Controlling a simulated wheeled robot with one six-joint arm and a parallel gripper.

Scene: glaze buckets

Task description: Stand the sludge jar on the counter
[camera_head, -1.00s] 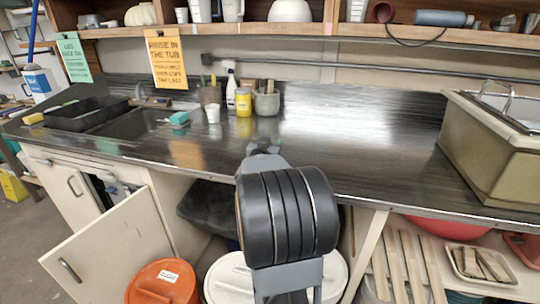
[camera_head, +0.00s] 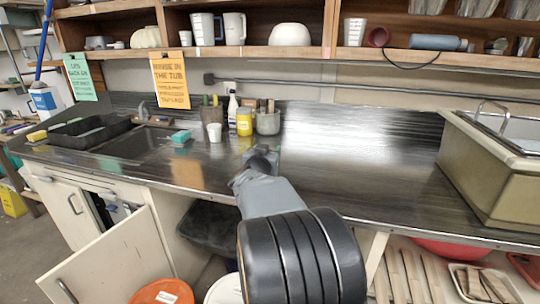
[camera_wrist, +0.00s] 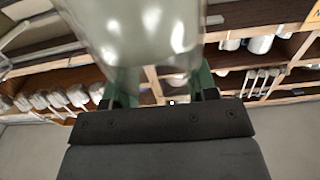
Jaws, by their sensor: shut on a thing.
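A pale, see-through jar (camera_wrist: 140,30) fills the top middle of the wrist view, very close and blurred; it appears to be the sludge jar. My gripper (camera_wrist: 162,82) is shut on it, with a green finger at each side. In the head view my gripper (camera_head: 262,158) shows dark at the far end of my arm, over the counter (camera_head: 370,150). My arm hides the held jar in the head view, so I cannot tell its height above the counter or whether it is upright.
A yellow jar (camera_head: 244,122), a white cup (camera_head: 215,132), a spray bottle (camera_head: 232,108) and a tool pot (camera_head: 268,120) stand at the counter's back. A sink (camera_head: 135,143) lies left, a large tub (camera_head: 490,165) right. The shelf (camera_head: 290,52) hangs above. Middle-right counter is clear.

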